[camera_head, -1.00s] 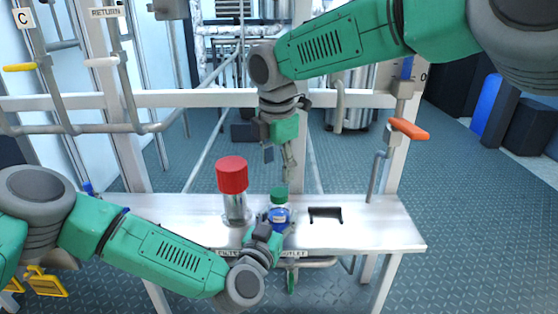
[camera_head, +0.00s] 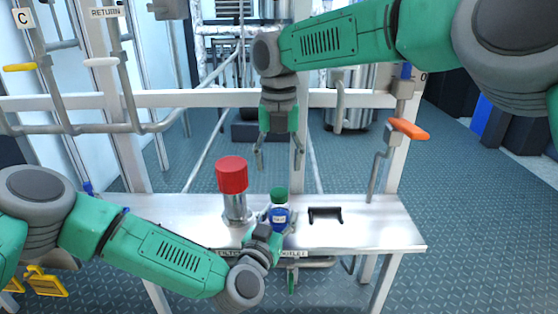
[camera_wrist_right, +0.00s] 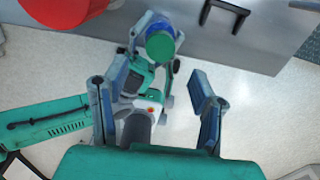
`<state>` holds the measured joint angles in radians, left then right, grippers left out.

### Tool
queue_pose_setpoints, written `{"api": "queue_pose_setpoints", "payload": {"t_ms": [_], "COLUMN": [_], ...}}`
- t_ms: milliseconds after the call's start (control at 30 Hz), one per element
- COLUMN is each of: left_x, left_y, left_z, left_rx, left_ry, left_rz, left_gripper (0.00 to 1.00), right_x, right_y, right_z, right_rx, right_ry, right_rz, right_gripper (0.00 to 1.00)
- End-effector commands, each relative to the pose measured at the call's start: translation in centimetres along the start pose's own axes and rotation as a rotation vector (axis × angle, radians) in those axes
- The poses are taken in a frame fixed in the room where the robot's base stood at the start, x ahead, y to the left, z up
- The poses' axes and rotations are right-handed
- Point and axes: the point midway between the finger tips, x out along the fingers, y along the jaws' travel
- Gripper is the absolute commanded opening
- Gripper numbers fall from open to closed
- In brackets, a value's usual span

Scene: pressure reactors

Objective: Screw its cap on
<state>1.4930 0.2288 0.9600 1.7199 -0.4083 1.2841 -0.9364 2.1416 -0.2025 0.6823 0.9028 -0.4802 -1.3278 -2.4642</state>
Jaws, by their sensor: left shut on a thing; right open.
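The cap also shows in the right wrist view (camera_wrist_right: 163,45). My left gripper (camera_head: 278,221) is shut on the bottle from the front. My right gripper (camera_head: 273,162) is open and empty, pointing down above and behind the cap, with a clear gap. In the right wrist view its two fingers (camera_wrist_right: 155,100) are spread apart, with the cap beyond them.
A black handle-shaped bracket (camera_head: 325,215) lies to the right on the metal bench (camera_head: 375,225). A pale rail (camera_head: 210,99) runs behind. An orange-handled valve (camera_head: 408,129) is at right.

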Motion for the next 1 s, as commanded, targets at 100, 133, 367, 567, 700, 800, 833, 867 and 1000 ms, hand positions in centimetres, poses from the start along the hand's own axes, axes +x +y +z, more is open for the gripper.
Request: {"api": "queue_pose_setpoints", "payload": {"t_ms": [100,133,367,567,700,800,833,867,1000], "left_x": [0.0,0.0,0.0,0.0,0.0,0.0,0.0,0.0,0.0], "left_y": [0.0,0.0,0.0,0.0,0.0,0.0,0.0,0.0,0.0], "left_z": [0.1,0.1,0.1,0.1,0.0,0.0,0.0,0.0,0.0], "left_rx": [0.000,0.000,0.000,0.000,0.000,0.000,0.000,0.000,0.000], "left_ry": [-0.001,-0.001,-0.001,-0.001,-0.001,-0.001,-0.001,-0.001,-0.001], "left_rz": [-0.001,-0.001,-0.001,-0.001,0.000,0.000,0.000,0.000,0.000], "left_gripper": [0.00,0.00,0.00,0.00,0.00,0.00,0.00,0.00,0.00], "right_x": [0.6,0.8,4.3,6.9,7.8,8.0,8.0,8.0,8.0], "right_y": [0.0,0.0,-0.1,0.0,0.0,0.0,0.0,0.0,0.0], "right_z": [0.0,0.0,0.0,0.0,0.0,0.0,0.0,0.0,0.0], "right_rx": [0.001,0.001,0.002,0.001,0.001,0.002,0.002,0.002,0.002], "right_ry": [0.001,0.001,0.002,0.001,-0.002,-0.002,-0.002,-0.002,-0.002], "right_rz": [-0.001,0.000,-0.002,-0.001,0.000,0.000,0.000,0.000,0.000], "right_gripper": [0.53,0.53,0.53,0.53,0.53,0.53,0.53,0.53,0.53]}}
